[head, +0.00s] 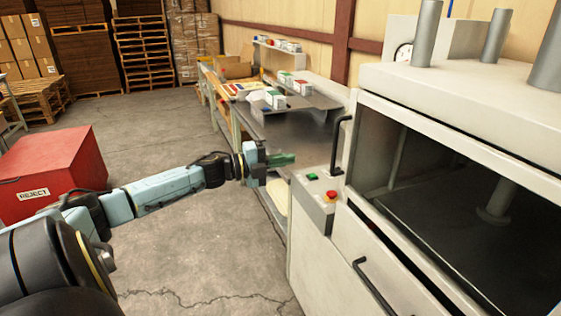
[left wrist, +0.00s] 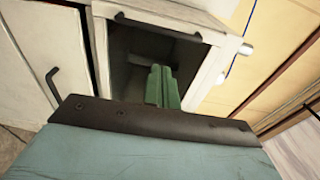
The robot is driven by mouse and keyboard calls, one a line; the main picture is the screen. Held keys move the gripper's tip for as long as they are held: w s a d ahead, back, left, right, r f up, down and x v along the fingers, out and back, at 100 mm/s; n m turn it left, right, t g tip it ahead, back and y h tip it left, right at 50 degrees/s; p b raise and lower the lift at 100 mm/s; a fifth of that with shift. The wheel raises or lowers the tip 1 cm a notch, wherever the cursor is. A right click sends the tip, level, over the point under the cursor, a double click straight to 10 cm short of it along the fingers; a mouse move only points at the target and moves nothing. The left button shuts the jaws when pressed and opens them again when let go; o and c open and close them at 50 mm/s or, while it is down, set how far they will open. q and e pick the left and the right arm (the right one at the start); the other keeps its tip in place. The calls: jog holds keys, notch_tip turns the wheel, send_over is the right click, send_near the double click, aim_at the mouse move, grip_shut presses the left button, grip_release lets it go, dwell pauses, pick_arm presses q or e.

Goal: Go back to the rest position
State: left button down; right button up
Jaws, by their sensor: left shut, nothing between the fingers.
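My left arm reaches in from the left in the head view. Its left gripper (head: 284,159) is shut, with its green fingers together and nothing between them. It is in the air in front of the white machine (head: 318,222), left of its green and red buttons. In the left wrist view the green fingers of the left gripper (left wrist: 162,88) point toward the machine's dark opening (left wrist: 128,62). I cannot tell the distance between them. My right gripper is in neither view.
A red reject bin (head: 62,165) stands at the left. A metal workbench (head: 290,125) with small boxes runs along the back. The machine's black handles (head: 342,145) stick out toward the arm. Stacked pallets (head: 142,50) stand far back. The concrete floor between bin and bench is clear.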

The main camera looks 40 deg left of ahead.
pick_arm(q)
jog(key=shift+s+a, duration=0.25)
jog(key=shift+s, duration=0.05)
jog(key=s+a+f+n+g+y+b, duration=0.1)
jog(key=s+f+n+y, duration=0.25)
jog(key=f, duration=0.75)
jog(key=s+a+f+n+g+y, duration=0.15)
jog(key=f+n, duration=0.35)
jog(key=f, duration=0.6)
jog(key=s+a+f+n+y+b, duration=0.1)
jog(key=s+f+n+y, duration=0.3)
jog(key=f, duration=0.7)
jog(key=s+d+f+n+g, duration=0.2)
jog(key=s+d+f+g, duration=0.15)
jog(key=s+f, duration=0.45)
jog(key=s+d+f+n+g, duration=0.25)
jog(key=s+d+f, duration=0.3)
jog(key=f, duration=0.55)
jog(key=s+d+f+n+g, duration=0.1)
jog(key=s+d+f+g, duration=0.1)
jog(key=s+d+f, duration=0.2)
jog(key=s+d+f+n+g+b, duration=0.1)
jog(key=s+d+f, duration=0.3)
jog(key=s+d, duration=0.4)
jog(key=s+d+f+n+g, duration=0.2)
jog(key=s+d, duration=0.4)
jog(key=s, duration=0.6)
jog(key=shift+s+d+f+g+h, duration=0.4)
jog(key=shift+f+g, duration=0.35)
jog(key=shift+f, duration=0.15)
